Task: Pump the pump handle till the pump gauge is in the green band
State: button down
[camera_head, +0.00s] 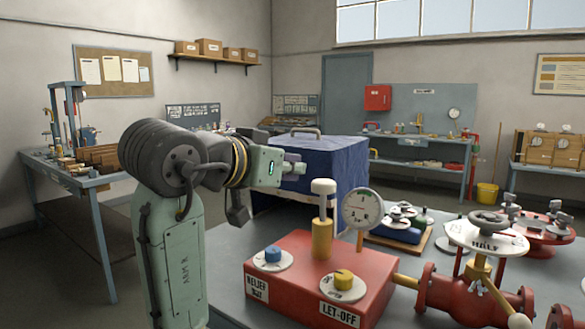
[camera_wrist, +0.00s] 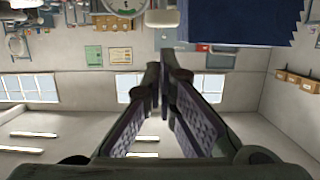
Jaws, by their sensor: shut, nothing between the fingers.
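The pump is a red box (camera_head: 290,292) on the grey bench. Its pump handle (camera_head: 323,187) is a pale upright rod with a wide cap, rising from a yellow cylinder (camera_head: 322,240). The pump gauge (camera_head: 362,208) is a round white dial on a yellow stem, just right of the handle. Its needle and coloured band are too small to read. My gripper (camera_head: 298,168) is shut and empty, a little left of and above the handle cap, with a small gap in the picture.
On the red box are a blue knob (camera_head: 273,254) and a yellow let-off knob (camera_head: 344,280). A blue-covered case (camera_head: 320,160) is behind my gripper.

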jog(key=shift+s+d+r+b, duration=0.1)
jog(key=shift+r+b, duration=0.2)
jog(key=shift+r, duration=0.85)
jog(key=shift+s+r+b, duration=0.1)
jog(key=shift+r+b, duration=0.15)
jog(key=shift+r, duration=0.9)
jog(key=shift+w+d, duration=0.1)
jog(key=p, duration=0.4)
send_over(322, 184)
jog(key=shift+s+f, duration=0.2)
jog(key=shift+f, duration=0.85)
notch_tip(322, 184, down, 3)
jog(key=shift+w+r, duration=0.15)
jog(key=shift+f, duration=0.85)
